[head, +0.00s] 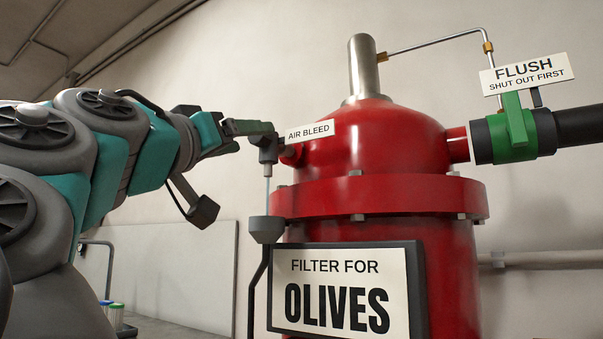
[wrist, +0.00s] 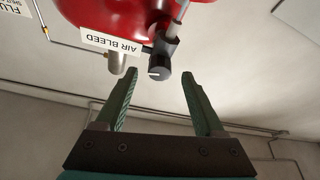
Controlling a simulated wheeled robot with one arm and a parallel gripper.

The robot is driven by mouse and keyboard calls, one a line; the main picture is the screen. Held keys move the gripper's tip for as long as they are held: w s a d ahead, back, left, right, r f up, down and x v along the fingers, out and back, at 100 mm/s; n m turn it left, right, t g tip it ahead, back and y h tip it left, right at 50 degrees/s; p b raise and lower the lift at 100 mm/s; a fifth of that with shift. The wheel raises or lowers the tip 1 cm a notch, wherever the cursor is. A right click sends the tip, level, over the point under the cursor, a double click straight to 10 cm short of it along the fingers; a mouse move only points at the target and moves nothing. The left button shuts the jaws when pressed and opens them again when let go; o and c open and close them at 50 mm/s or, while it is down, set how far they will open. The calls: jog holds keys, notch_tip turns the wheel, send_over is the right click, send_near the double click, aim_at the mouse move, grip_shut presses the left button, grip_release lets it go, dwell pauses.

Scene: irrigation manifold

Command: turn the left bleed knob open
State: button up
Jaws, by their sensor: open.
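The bleed knob (wrist: 158,68) is a dark grey round cap with a white pointer line, on the valve beside the "AIR BLEED" tag (wrist: 111,41). In the head view, the dark valve body (head: 267,153) is on the left of the red filter tank (head: 360,150), and my fingers largely hide the knob. My gripper (wrist: 157,78) is open, its green fingers on either side of the knob's line, with the knob at or just beyond the tips. No contact shows. In the head view, my gripper (head: 262,128) reaches the valve from the left.
A thin pale line runs from the valve down to a grey funnel (head: 266,230). A green-handled flush valve (head: 517,135) is at right. The "OLIVES" sign (head: 337,290) fronts the tank. A metal pipe (wrist: 118,62) stands near the left finger. Open space lies left of the tank.

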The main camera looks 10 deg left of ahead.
aim_at(269, 136)
jog(key=p+x, duration=0.2)
jog(key=x, duration=0.5)
jog(key=shift+w+r, duration=0.15)
jog(key=shift+w, duration=0.2)
jog(key=shift+d, duration=0.1)
grip_shut()
